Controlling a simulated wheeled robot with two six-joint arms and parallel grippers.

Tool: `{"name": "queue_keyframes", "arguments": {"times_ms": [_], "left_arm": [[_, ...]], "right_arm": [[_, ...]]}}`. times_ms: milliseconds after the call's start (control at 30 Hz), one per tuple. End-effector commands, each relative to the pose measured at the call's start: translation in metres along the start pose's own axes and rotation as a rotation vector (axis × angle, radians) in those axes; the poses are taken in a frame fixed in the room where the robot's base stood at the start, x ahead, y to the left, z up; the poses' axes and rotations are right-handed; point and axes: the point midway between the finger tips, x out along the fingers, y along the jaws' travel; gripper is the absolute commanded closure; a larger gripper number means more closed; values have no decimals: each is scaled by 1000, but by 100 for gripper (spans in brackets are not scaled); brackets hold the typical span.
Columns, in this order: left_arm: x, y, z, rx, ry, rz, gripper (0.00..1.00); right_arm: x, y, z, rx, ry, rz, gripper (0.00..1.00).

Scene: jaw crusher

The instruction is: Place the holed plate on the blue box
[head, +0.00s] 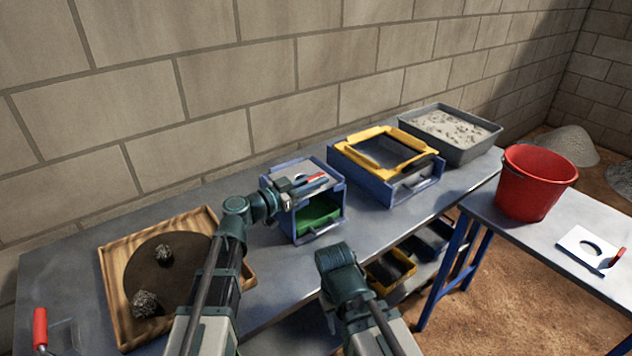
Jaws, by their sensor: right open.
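A white plate with a round hole and a red handle (590,248) lies flat on the right-hand table. A blue box (336,226) with a green interior stands on the long grey bench. A grey plate with a red handle (304,174) lies on top of this box; I cannot tell whether it has a hole. My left gripper (292,196) is at the box's upper left, close to the grey plate. Its jaws are too small and dark to read. My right gripper (337,262) is open, in front of the bench edge, its fingers mostly hidden. It is far left of the white plate.
A second blue box (372,184) with a yellow frame (431,151) stands further right. A grey tray of gravel (492,150) is behind it. A red bucket (535,187) stands near the white plate. A wooden tray (119,312) with stones is at left. A gap separates the two tables.

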Motion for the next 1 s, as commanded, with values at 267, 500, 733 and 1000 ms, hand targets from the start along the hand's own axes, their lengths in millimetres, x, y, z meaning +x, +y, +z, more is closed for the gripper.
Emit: {"name": "queue_keyframes", "arguments": {"times_ms": [267, 500, 733, 1000], "left_arm": [[0, 0, 0, 0, 0, 0, 55], [0, 0, -6, 0, 0, 0, 55], [-43, 1, -3, 0, 0, -5, 55], [-95, 1, -3, 0, 0, -4, 55]], "right_arm": [[0, 0, 0, 0, 0, 0, 50], [-6, 1, 0, 0, 0, 0, 50], [-3, 0, 0, 0, 0, 0, 50], [-3, 0, 0, 0, 0, 0, 50]]}}
